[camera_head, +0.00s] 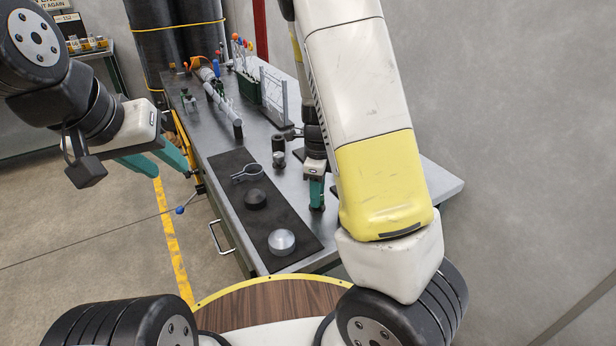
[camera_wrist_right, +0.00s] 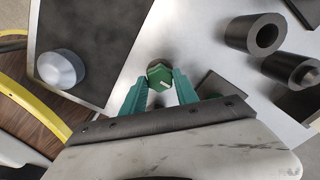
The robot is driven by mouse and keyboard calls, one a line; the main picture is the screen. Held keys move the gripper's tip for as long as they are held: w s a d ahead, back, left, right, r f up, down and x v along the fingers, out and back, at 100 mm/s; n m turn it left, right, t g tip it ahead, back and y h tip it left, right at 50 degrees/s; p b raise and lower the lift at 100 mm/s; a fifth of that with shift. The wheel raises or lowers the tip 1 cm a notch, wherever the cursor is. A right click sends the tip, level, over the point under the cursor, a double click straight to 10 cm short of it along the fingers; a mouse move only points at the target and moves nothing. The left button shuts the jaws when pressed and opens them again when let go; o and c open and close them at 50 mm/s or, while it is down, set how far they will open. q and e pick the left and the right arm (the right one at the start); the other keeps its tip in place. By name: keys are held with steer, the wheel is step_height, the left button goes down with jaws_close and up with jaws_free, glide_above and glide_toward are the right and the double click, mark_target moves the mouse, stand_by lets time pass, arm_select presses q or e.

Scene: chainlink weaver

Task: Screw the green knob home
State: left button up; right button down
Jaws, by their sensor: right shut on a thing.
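The green knob (camera_wrist_right: 160,76), faceted with a pale mark on its top, sits between the fingertips of my right gripper (camera_wrist_right: 158,88) in the wrist view. The jaws are shut on it from both sides. Below the knob is a round darker part, mostly hidden, so I cannot tell how the thread sits. In the head view my right gripper (camera_head: 317,192) points down at the bench, right of the dark mat, and the knob is hidden there. My left gripper (camera_head: 165,165) is open and empty in the air left of the bench.
The dark mat (camera_head: 226,170) on the bench bears a silver dome (camera_head: 282,242), a black round cap (camera_head: 255,199) and a ring clamp (camera_head: 247,172). A pipe (camera_head: 222,103) and racks stand farther back.

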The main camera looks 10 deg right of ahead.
steer(key=m, duration=0.5)
steer(key=shift+m, duration=0.3)
steer(key=m, duration=1.1)
steer(key=shift+m, duration=2.2)
steer(key=c, duration=0.9)
jaws_free()
steer(key=shift+c, duration=0.2)
